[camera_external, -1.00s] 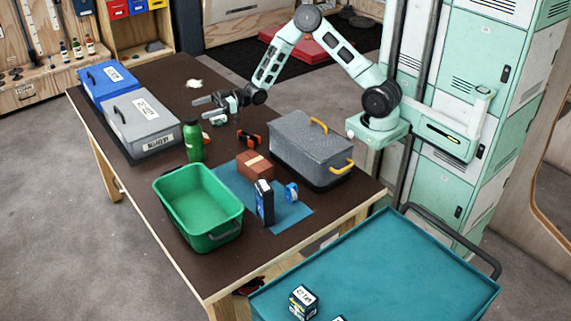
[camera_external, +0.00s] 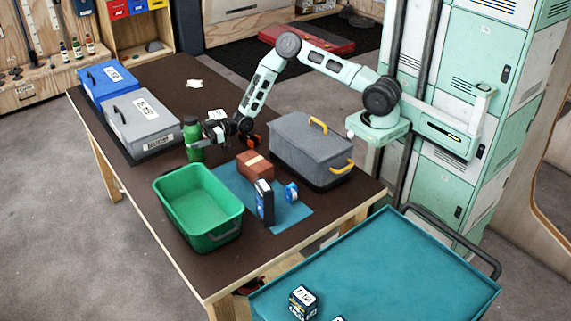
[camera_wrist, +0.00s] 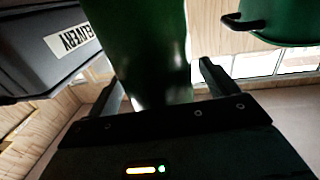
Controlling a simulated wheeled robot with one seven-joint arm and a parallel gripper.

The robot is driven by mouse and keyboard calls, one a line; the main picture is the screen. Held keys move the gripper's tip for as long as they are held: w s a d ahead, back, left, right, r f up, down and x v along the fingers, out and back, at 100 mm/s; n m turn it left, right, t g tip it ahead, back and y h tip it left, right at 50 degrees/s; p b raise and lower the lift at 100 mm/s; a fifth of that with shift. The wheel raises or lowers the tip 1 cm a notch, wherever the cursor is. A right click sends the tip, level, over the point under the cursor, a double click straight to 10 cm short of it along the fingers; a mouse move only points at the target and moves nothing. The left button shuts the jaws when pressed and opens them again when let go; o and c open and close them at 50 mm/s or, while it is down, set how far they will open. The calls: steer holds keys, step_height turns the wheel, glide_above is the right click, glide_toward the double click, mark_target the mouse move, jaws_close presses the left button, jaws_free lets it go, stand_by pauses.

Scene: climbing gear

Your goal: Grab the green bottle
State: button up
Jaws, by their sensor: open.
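The green bottle (camera_external: 191,134) stands upright on the dark table between the grey lidded box and the open green bin. My gripper (camera_external: 199,141) is low over the table at the bottle, its fingers reaching it from the right. In the wrist view the bottle (camera_wrist: 145,45) is large and lies between the two spread fingers of my gripper (camera_wrist: 160,88). The jaws are open, and a gap shows beside the right finger.
The grey labelled box (camera_external: 140,125) is left of the bottle, with a blue box (camera_external: 108,82) behind it. The green bin (camera_external: 200,205) is just in front. A brown brick-like block (camera_external: 253,165) and a grey case (camera_external: 300,145) are to the right.

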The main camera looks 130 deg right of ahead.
steer(key=shift+w+d, duration=0.1)
steer(key=shift+w, duration=0.65)
steer(key=c, duration=1.3)
steer(key=shift+o, duration=0.3)
